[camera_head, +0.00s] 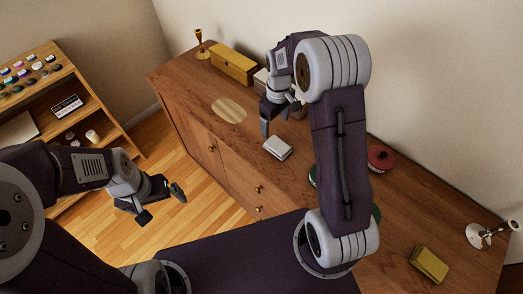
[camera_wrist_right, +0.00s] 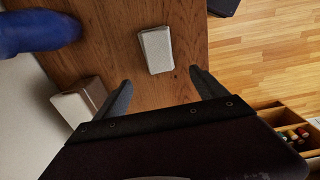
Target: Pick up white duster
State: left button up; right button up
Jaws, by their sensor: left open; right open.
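The white duster (camera_head: 277,148) is a small pale block with a grey side, lying flat on the wooden cabinet top. In the right wrist view the duster (camera_wrist_right: 156,49) lies beyond the fingertips, roughly between their lines. My right gripper (camera_head: 280,117) is open and empty above the cabinet, just behind the duster and apart from it. Its two dark fingers (camera_wrist_right: 163,82) show spread in the wrist view. My left gripper (camera_head: 160,203) is open and empty over the floor, left of the cabinet.
A pale round disc (camera_head: 229,110), a yellow box (camera_head: 233,66) and a brass candlestick (camera_head: 201,45) stand on the cabinet's left part. A whitish box (camera_wrist_right: 80,102) is near the right gripper. A red round item (camera_head: 380,158) and yellow block (camera_head: 429,263) lie right. A shelf (camera_head: 98,104) stands left.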

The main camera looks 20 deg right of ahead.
aim_at(277, 144)
jog(key=shift+s+d+f, duration=0.15)
jog(key=shift+s+f, duration=0.05)
jog(key=shift+f, duration=0.4)
jog(key=shift+s+d+f, duration=0.15)
jog(key=shift+s+f, duration=0.05)
jog(key=shift+f, duration=0.35)
notch_tip(277, 144, down, 9)
jog(key=shift+d+r, duration=0.1)
jog(key=shift+d, duration=0.05)
jog(key=shift+r, duration=0.1)
jog(key=c, duration=1.4)
